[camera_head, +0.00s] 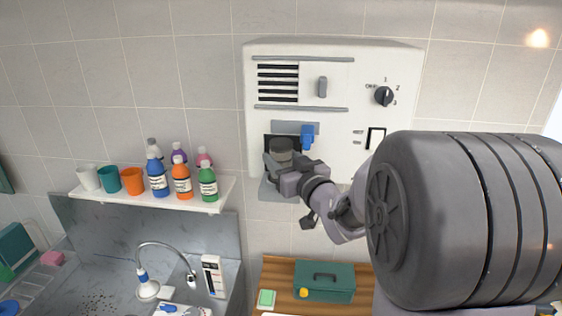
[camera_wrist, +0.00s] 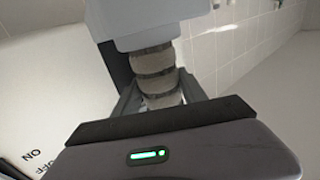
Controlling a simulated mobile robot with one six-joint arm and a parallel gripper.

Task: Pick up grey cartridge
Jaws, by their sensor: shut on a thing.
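The grey cartridge (camera_head: 281,146) shows in the head view as a short dark grey cylinder at my fingertips. It is in front of the dark opening low on the left of the white wall unit (camera_head: 340,80). My gripper (camera_head: 284,164) is shut on it. In the wrist view the ribbed, light grey body of the cartridge (camera_wrist: 153,75) stands between my two fingers, with a wide pale grey part above it. I cannot tell whether it still touches the opening.
A blue latch (camera_head: 307,136) is just right of the cartridge. A knob (camera_head: 383,96) and vent slots are higher on the unit. A shelf (camera_head: 215,206) with cups and bottles is at left. A green toolbox (camera_head: 324,281) stands on the wooden top below.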

